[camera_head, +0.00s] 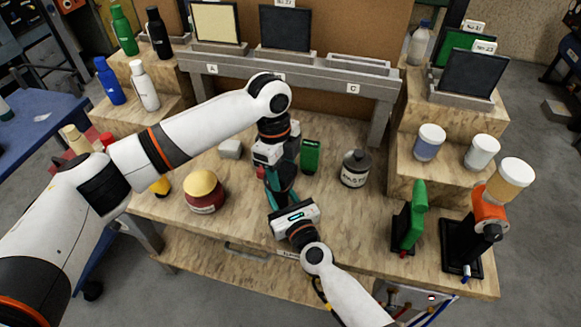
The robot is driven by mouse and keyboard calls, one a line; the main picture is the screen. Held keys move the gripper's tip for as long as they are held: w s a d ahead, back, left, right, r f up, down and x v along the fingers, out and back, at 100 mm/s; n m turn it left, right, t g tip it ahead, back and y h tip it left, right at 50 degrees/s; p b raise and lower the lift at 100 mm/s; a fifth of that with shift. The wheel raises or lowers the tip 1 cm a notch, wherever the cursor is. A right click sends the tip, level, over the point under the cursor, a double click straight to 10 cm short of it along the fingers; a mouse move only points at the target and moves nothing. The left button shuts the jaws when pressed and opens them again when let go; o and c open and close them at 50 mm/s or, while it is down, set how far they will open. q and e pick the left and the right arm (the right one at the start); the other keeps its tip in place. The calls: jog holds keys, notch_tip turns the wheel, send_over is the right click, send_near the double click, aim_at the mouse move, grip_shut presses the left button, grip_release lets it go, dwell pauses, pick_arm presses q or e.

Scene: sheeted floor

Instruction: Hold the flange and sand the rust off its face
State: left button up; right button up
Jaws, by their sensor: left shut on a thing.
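My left gripper (272,186) points down over the middle of the wooden workbench (345,225). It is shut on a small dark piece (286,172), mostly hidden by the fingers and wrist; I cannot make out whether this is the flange. No rusty face shows clearly. My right gripper (279,197) comes from the lower right, its fingers close to or touching the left fingers. Its opening and anything in it are hidden.
A green box (311,156) and a dark-lidded jar (354,170) stand right of the grippers. Green (412,222) and orange (488,212) tools stand at right. Stepped wooden shelves with bottles flank the bench; a grey rack (300,75) spans the back.

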pick_arm(q)
jog(key=shift+w+a, duration=0.3)
jog(key=shift+a, duration=0.35)
jog(key=shift+w+a, duration=0.25)
jog(key=shift+a, duration=0.45)
jog(key=shift+w+a, duration=0.3)
jog(key=shift+a, duration=0.35)
jog(key=shift+s+d, duration=0.4)
jog(key=shift+d, duration=0.55)
jog(key=shift+s+d, duration=0.45)
jog(key=shift+d, duration=0.5)
jog(key=shift+s+d, duration=0.4)
jog(key=shift+d, duration=0.55)
jog(key=shift+s+d+r, duration=0.1)
jog(key=shift+d, duration=0.2)
jog(key=shift+a+r, duration=0.1)
jog(key=shift+r, duration=3.9)
